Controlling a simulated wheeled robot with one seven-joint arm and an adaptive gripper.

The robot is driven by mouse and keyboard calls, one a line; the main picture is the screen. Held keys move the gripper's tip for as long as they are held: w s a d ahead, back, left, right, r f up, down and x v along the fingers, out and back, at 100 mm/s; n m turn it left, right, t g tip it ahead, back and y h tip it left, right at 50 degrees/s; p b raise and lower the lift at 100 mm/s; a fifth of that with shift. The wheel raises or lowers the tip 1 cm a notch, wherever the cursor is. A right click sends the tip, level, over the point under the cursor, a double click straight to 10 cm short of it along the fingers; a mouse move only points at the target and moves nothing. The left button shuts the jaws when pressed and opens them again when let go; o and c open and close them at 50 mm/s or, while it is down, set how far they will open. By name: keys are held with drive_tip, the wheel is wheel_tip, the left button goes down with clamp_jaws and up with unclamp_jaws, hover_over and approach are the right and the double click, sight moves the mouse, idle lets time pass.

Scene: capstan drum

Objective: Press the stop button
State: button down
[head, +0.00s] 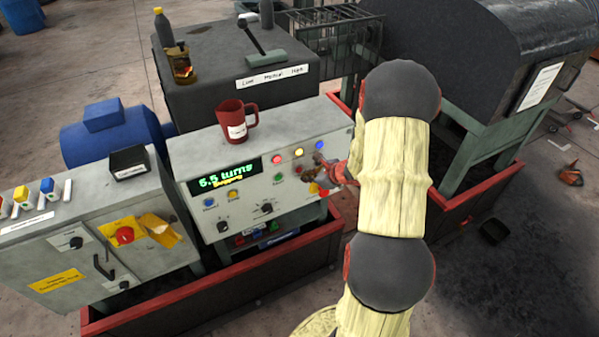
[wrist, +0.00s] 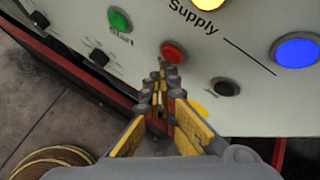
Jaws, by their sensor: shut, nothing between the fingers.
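The stop button appears to be the red round button (wrist: 174,52) on the pale panel in the wrist view, right of the green start button (wrist: 120,20). My gripper (wrist: 163,72) is shut and empty, with its fingertips at the lower left edge of the red button. I cannot tell whether they touch it or whether it is pressed in.
Red, yellow and blue lamps (head: 319,145) line the panel's upper right. A dark knob (wrist: 225,87) sits right of the red button. A red mug (head: 237,122) stands on the panel housing. A cabinet with a red knob on yellow (head: 123,235) is at left.

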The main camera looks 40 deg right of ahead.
drive_tip(key=shift+s, duration=0.25)
drive_tip(key=shift+s+a+b, duration=0.2)
drive_tip(key=shift+s+b, duration=0.05)
drive_tip(key=shift+s, duration=0.55)
drive_tip(key=shift+s+a+b, duration=0.2)
drive_tip(key=shift+s+a, duration=0.05)
drive_tip(key=shift+s, duration=0.55)
drive_tip(key=shift+s+a+b, duration=0.2)
drive_tip(key=shift+s+b, duration=0.05)
drive_tip(key=shift+s, duration=0.55)
drive_tip(key=s+a+r+n+g+y, duration=0.25)
drive_tip(key=s+a+r+n, duration=0.2)
drive_tip(key=a+n, duration=0.4)
drive_tip(key=s+a+r+n+g+y, duration=0.1)
drive_tip(key=s+a+r+n+g, duration=0.25)
drive_tip(key=s+a+n, duration=0.4)
drive_tip(key=s+a+r+n+t+h, duration=0.1)
drive_tip(key=s+a+r+n+h, duration=0.1)
drive_tip(key=a+r+n, duration=0.5)
drive_tip(key=s+a+r+n+t+h, duration=0.1)
drive_tip(key=s+a+r+n, duration=0.3)
drive_tip(key=a+r+n, duration=0.4)
wheel_tip(320, 180, up, 4)
drive_tip(key=shift+s+a+f+h, duration=0.2)
drive_tip(key=shift+s+h, duration=0.2)
drive_tip(key=shift+h, duration=0.25)
